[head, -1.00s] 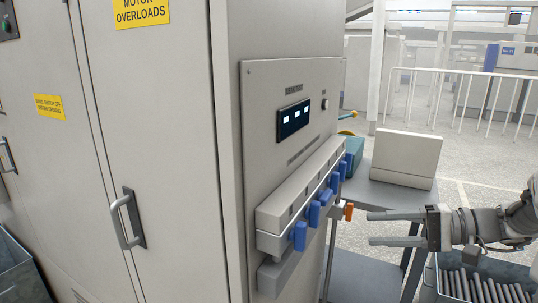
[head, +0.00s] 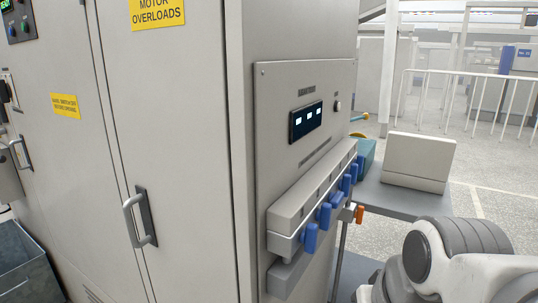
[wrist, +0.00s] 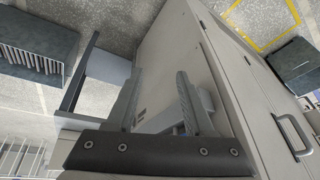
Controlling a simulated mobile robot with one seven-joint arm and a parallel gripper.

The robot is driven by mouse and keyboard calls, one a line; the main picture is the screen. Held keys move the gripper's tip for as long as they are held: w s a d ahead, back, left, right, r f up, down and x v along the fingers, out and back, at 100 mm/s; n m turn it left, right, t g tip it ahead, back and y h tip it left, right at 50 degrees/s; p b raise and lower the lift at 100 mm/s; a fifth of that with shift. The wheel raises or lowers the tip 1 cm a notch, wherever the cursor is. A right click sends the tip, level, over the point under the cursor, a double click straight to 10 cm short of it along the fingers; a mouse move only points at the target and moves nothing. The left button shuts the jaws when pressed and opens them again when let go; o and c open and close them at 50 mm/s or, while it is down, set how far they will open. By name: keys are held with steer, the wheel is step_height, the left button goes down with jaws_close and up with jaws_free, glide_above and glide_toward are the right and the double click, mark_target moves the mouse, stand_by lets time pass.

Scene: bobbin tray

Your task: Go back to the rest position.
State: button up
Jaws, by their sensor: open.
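My gripper (wrist: 160,75) is open, with two grey fingers apart and nothing between them. It shows only in the wrist view, over the side of the grey cabinet (wrist: 238,85). In the head view only part of my arm shows at the lower right, and the gripper is out of frame. The cabinet (head: 180,120) has a side panel with a small lit display (head: 306,120).
A grey table (head: 400,200) with a pale box (head: 419,160) and a teal object (head: 364,158) stands beside the cabinet. A dark bin of rods (wrist: 35,55) shows in the wrist view. A cabinet door handle (head: 135,217) sticks out. Open floor lies behind the table.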

step_height(320, 180, up, 19)
steer(key=t+p, duration=0.1)
steer(key=p, duration=1.7)
steer(key=shift+n+h, duration=0.3)
steer(key=shift+d, duration=0.15)
